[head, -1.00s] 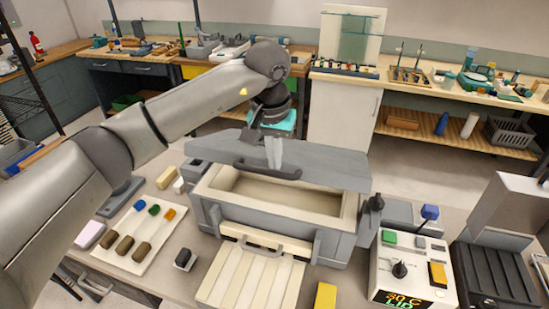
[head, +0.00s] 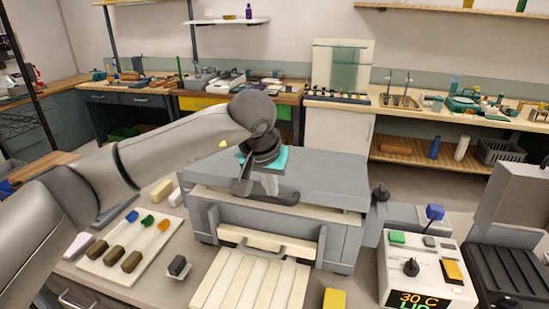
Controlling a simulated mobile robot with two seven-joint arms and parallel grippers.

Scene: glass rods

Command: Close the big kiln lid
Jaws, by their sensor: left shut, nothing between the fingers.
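The big kiln (head: 340,245) is a grey box on the workbench in the middle of the head view. Its flat grey lid (head: 325,175) lies over the top, tilted slightly, with a strip of the cream rim (head: 335,212) showing below its front edge. The chamber opening is hidden. A dark bar handle (head: 285,199) sits at the lid's front edge. My left gripper (head: 270,189) is shut and empty, fingers pointing down at the lid by the handle; whether they touch it I cannot tell. My right gripper is out of view.
A control box (head: 425,265) with buttons and a display stands right of the kiln, beside a black ribbed unit (head: 505,275). A cream slatted panel (head: 250,280) lies in front. A white tray (head: 120,262) with coloured pieces lies at left.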

